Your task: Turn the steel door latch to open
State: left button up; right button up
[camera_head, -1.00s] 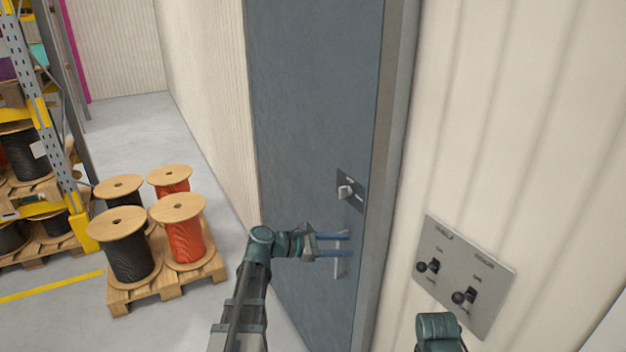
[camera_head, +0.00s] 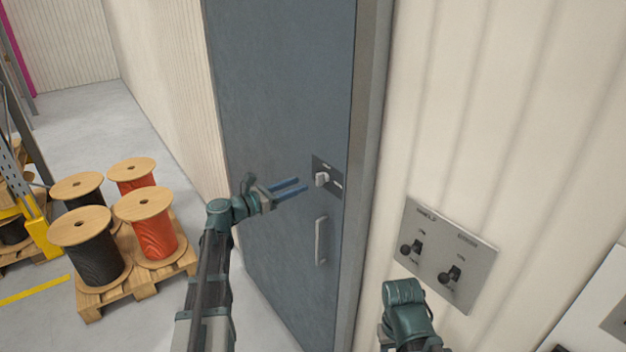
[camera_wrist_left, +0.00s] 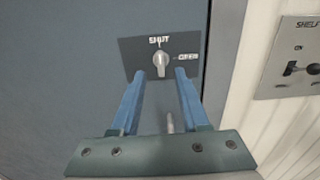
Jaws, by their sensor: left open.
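The steel latch knob (camera_head: 321,179) sits on a dark plate (camera_head: 328,168) on the blue-grey door (camera_head: 275,90). In the left wrist view the knob (camera_wrist_left: 161,64) stands upright, in line with the word SHUT above it; OPEN is marked to its right. My left gripper (camera_head: 303,184) is open and empty, with its blue fingers pointing at the latch. In the left wrist view its fingertips (camera_wrist_left: 160,72) lie to either side of and just below the knob, seemingly short of it. My right arm shows at the lower right, but its gripper fingers are not visible.
A vertical door handle (camera_head: 320,241) is below the latch. A switch panel (camera_head: 478,262) with two dark levers is on the ribbed wall to the right. Several cable reels stand on a wooden pallet (camera_head: 92,303) at the left. Floor between pallet and door is clear.

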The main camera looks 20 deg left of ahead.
aim_at(317, 178)
pick_arm(q)
jog(key=x, duration=0.6)
jog(key=shift+w+d, duration=0.25)
jog(key=shift+w, duration=0.05)
grip_shut()
